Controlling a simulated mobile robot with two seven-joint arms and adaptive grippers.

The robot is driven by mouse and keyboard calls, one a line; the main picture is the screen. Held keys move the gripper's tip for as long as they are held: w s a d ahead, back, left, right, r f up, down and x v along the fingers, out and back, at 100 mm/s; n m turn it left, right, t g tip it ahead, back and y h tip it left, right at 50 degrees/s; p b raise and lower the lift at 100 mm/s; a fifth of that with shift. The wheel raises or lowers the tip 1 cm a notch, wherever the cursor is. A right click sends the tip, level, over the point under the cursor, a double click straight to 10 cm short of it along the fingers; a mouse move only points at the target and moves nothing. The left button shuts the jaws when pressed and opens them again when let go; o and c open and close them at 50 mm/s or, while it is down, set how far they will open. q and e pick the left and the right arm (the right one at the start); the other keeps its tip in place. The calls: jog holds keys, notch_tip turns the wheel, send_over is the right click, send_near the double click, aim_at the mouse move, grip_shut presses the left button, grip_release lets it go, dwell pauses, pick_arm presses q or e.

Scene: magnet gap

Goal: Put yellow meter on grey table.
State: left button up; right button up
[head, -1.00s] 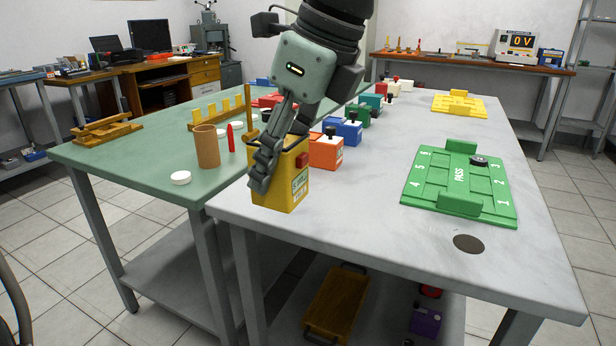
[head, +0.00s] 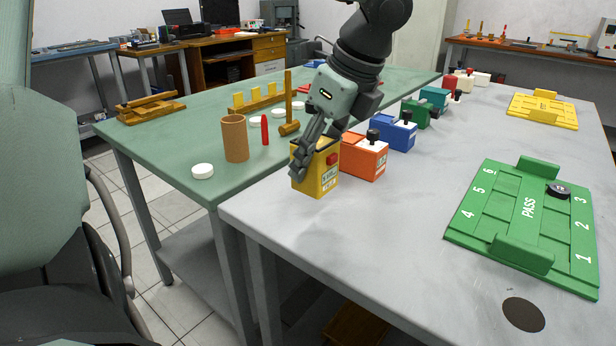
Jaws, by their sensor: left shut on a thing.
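The yellow meter (head: 316,178) is a boxy case with a red knob and a pale label on its front. It is at the left edge of the grey table (head: 375,250), near its front-left corner, upright. It seems to be on or just above the tabletop; I cannot tell whether it touches. My left gripper (head: 312,152) comes down from above and is shut on the yellow meter, with a finger across its left side. My right gripper is not in view.
An orange box (head: 363,160) stands close at the meter's right, with a blue box (head: 397,134) and several others behind. A green PASS board (head: 520,225) lies at the right. The green table (head: 170,165) adjoins at the left. The middle front is clear.

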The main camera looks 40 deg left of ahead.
aim_at(308, 180)
pick_arm(q)
jog(key=shift+w+a+f, duration=0.25)
jog(key=shift+a+f, duration=0.5)
jog(key=shift+a, duration=0.3)
jog(key=shift+f, duration=1.9)
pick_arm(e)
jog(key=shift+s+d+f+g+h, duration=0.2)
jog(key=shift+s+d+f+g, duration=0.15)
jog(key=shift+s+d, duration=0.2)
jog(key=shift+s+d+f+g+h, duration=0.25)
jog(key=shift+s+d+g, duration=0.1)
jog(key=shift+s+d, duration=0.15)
pick_arm(q)
jog(key=o, duration=1.4)
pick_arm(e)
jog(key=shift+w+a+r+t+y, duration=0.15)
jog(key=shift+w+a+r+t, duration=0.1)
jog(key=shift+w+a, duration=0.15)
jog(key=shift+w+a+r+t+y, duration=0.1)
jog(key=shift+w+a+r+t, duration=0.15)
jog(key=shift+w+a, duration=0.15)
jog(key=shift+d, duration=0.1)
